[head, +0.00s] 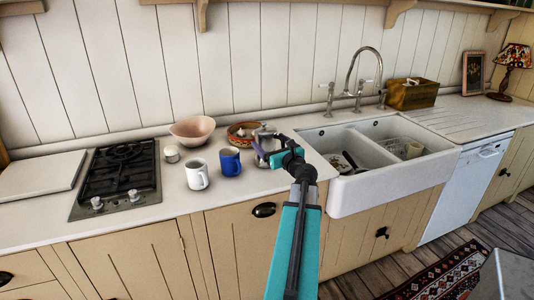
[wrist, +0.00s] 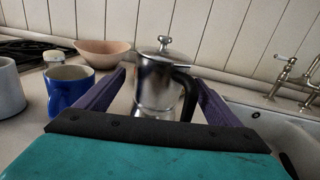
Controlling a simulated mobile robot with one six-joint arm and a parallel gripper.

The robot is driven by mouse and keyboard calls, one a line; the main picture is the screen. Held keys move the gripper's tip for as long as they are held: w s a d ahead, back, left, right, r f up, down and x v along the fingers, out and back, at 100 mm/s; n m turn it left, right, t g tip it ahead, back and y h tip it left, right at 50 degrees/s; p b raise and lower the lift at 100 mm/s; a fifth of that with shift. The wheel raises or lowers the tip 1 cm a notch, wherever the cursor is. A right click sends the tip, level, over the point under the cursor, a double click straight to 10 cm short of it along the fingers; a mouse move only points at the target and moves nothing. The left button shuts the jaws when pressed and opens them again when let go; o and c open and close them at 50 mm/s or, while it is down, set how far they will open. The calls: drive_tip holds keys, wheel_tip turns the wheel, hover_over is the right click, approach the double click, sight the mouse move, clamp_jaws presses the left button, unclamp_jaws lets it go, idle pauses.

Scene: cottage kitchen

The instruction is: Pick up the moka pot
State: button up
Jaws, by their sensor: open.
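The silver moka pot (wrist: 153,85) with a black handle stands upright on the counter. In the head view the moka pot (head: 264,133) is partly hidden behind my gripper (head: 268,156). In the wrist view my gripper (wrist: 155,88) is open, with one purple finger on each side of the pot. The pot shows between the fingers, with its handle toward the right finger. I cannot tell whether either finger touches it. The lower part of the pot is hidden by the gripper body.
A blue mug (head: 230,161) and a white mug (head: 197,174) stand left of the pot. A pink bowl (head: 196,131) and a round patterned dish (head: 240,134) are behind. The white sink (head: 340,190) lies to the right, the gas hob (head: 120,178) to the left.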

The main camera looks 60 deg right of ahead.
sight(267, 128)
drive_tip(key=shift+p+x, duration=0.35)
drive_tip(key=shift+x, duration=1.45)
drive_tip(key=shift+f, duration=0.1)
drive_tip(key=shift+d, duration=0.1)
drive_tip(key=c, duration=2)
drive_tip(key=shift+r, duration=0.25)
drive_tip(key=shift+c, duration=0.2)
drive_tip(key=shift+r, duration=1.7)
drive_tip(key=w+a+b+v, duration=0.1)
drive_tip(key=b+v, duration=0.3)
drive_tip(key=v, duration=0.7)
drive_tip(key=shift+a+r, duration=0.2)
drive_tip(key=shift+a, duration=0.1)
